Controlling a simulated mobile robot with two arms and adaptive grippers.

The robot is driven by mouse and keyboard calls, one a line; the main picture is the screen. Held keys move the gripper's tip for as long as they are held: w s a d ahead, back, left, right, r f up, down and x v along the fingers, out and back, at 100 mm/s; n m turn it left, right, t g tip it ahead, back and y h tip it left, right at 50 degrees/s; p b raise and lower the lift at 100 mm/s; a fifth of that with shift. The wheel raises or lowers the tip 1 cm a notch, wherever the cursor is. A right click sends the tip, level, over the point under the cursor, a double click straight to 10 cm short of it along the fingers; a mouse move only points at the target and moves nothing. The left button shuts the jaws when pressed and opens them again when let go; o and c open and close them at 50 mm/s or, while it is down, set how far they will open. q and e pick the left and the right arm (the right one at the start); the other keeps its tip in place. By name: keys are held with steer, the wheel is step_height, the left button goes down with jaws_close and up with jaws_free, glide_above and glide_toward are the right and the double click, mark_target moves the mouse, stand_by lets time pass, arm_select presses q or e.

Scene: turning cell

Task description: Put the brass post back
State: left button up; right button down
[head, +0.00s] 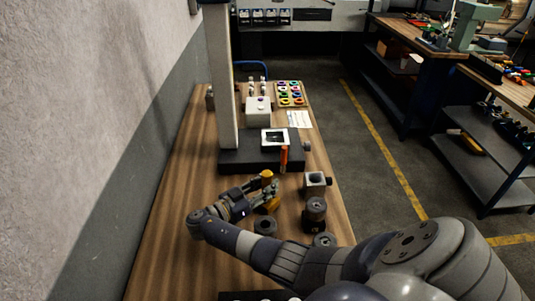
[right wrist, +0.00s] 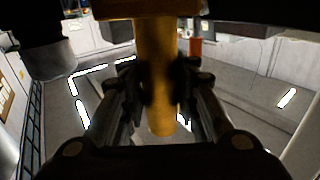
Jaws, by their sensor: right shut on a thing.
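The brass post (head: 267,176) is upright above the wooden bench in the head view, and my right gripper (head: 262,196) is around it. In the right wrist view the post (right wrist: 158,75) runs down between the two fingers of the right gripper (right wrist: 161,88), which are shut on it. A wider yellow part shows at its top there. In the head view the fingers hide the post's middle, and I cannot tell whether its lower end touches anything. My left gripper is in neither view.
A dark ring (head: 265,227), a dark stepped cylinder (head: 316,212) and a grey bored block (head: 313,184) stand close by. Behind are an orange cylinder (head: 284,157) and a column stand on a black base (head: 238,161). The bench's left side (head: 178,190) is clear.

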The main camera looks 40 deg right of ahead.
steer(key=c, duration=1.4)
jaws_free()
steer(key=shift+o, duration=0.8)
steer(key=shift+s, duration=0.1)
steer(key=shift+a+f+b, duration=0.15)
steer(key=shift+a+b, duration=0.2)
steer(key=shift+a, duration=0.2)
steer(key=a+b, duration=0.1)
steer(key=a, duration=0.2)
steer(key=a+b, duration=0.2)
steer(key=a, duration=0.1)
steer(key=w+a+b, duration=0.1)
steer(key=a, duration=0.2)
steer(key=shift+a+b, duration=0.3)
steer(key=shift+b, duration=0.05)
steer(key=shift+a+r, duration=0.2)
steer(key=shift+a, duration=0.5)
